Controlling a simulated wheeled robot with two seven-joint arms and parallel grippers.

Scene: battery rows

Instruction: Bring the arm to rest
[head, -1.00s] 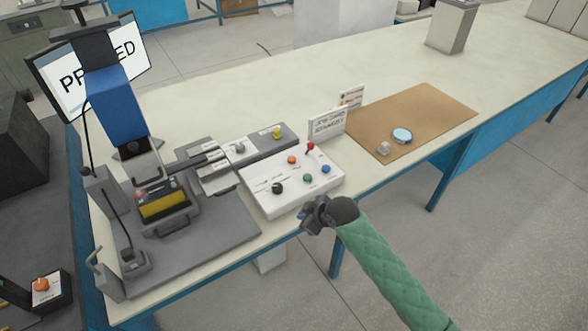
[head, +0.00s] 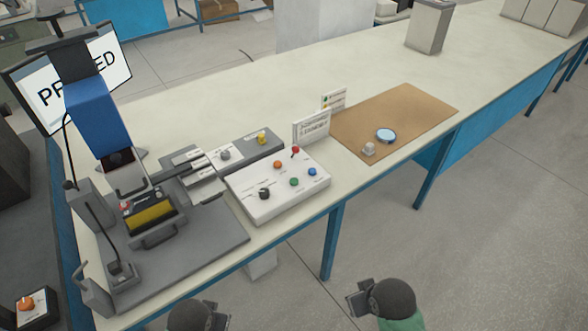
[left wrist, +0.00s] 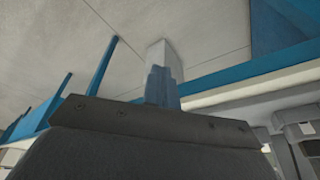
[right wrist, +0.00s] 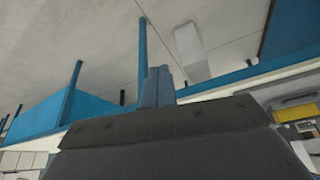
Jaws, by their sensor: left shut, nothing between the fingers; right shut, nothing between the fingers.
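My right gripper (head: 362,299) is in the lower middle of the head view, in front of the bench's front edge and clear of it. Its fingers also show in the right wrist view (right wrist: 157,88), shut with nothing between them. My left gripper (head: 217,315) is at the bottom edge of the head view, partly cut off. Its fingers show in the left wrist view (left wrist: 162,86), shut and empty. Neither gripper touches anything.
A white control box (head: 260,205) with several coloured knobs sits near the bench's front edge. A press with a blue head (head: 97,118) stands left of it. Floor in front is free.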

